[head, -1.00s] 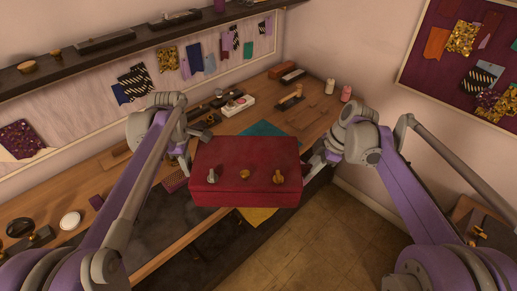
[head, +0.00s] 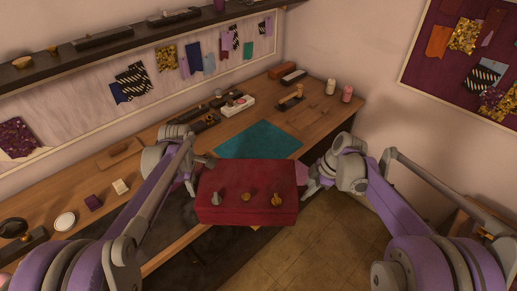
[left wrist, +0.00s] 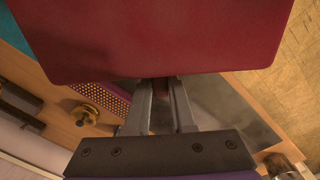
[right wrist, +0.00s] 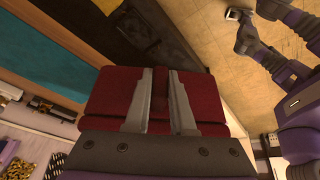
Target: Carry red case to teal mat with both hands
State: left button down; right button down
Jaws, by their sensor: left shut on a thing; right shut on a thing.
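The red case (head: 246,176) is a closed box with several small brass and grey fittings on its near face. It is held level between my two grippers at the front edge of the bench. My left gripper (head: 194,184) is shut at its left end; in the left wrist view the case (left wrist: 160,40) fills the top, above the fingers (left wrist: 161,105). My right gripper (head: 304,185) is shut at its right end; in the right wrist view its fingers (right wrist: 159,95) lie over the case (right wrist: 105,97). The teal mat (head: 258,139) lies flat and bare on the bench behind the case.
The wooden bench (head: 318,118) runs along the wall. A white tray (head: 237,105), a dark stand (head: 291,101) and two small bottles (head: 347,93) stand beyond the mat. A shelf (head: 130,45) hangs above. Open floor (head: 320,235) is at the front right.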

aim_at(252, 150)
jog(key=i, duration=1)
